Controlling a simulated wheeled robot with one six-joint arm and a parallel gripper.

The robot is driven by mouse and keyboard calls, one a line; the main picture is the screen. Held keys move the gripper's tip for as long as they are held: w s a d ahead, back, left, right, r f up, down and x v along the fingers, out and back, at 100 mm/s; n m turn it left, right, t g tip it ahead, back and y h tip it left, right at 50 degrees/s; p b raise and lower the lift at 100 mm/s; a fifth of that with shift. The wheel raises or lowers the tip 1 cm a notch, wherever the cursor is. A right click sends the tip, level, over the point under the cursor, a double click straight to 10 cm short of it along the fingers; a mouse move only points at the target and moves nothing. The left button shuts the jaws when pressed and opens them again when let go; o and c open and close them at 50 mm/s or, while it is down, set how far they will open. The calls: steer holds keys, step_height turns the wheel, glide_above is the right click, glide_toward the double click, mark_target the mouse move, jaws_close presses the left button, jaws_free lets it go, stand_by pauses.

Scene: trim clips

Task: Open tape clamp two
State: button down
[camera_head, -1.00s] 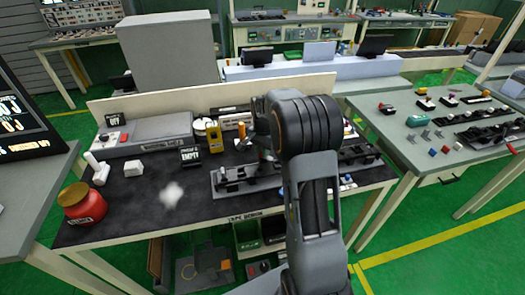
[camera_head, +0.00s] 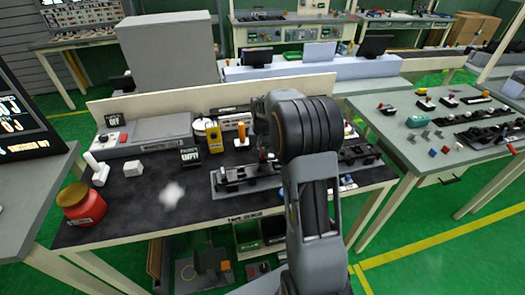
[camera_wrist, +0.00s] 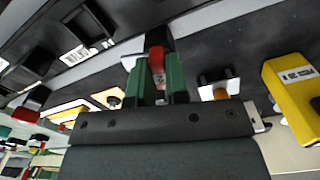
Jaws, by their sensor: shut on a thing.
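My gripper (camera_wrist: 159,76) shows in the wrist view, its two green fingers shut on a small red lever (camera_wrist: 157,62). The lever carries a small pale mark that I cannot read surely. It stands by a light strip along a dark rail, and its lower part is hidden between the fingers. In the head view my arm hides the gripper and the held lever. A grey fixture rail with black clamps (camera_head: 236,180) lies on the dark bench mat, running behind my arm.
A yellow device (camera_head: 214,138) stands at the back of the bench and shows at right in the wrist view (camera_wrist: 290,92). A red jar (camera_head: 82,204) stands at the front left. Black blocks (camera_wrist: 88,24) sit upper left in the wrist view. The mat's left-middle is mostly clear.

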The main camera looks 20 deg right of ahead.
steer(key=shift+r, duration=0.1)
stand_by(0.3)
steer(key=c, duration=1.1)
jaws_free()
step_height(320, 180, up, 14)
steer(key=shift+f, duration=0.15)
steer(key=n, duration=0.1)
glide_toward(263, 151)
steer(key=s+a, duration=0.1)
steer(key=s, duration=0.1)
steer(key=shift+s+a+n+t, duration=0.7)
steer(key=shift+s+a, duration=1)
steer(key=shift+s, duration=1.65)
steer(key=shift+s+a+n+t, duration=0.7)
steer(key=shift+s+a, duration=1)
steer(key=shift+s, duration=1.6)
steer(key=shift+s+a+n+t, duration=0.65)
steer(key=shift+s+a, duration=1.05)
steer(key=shift+s, duration=1.65)
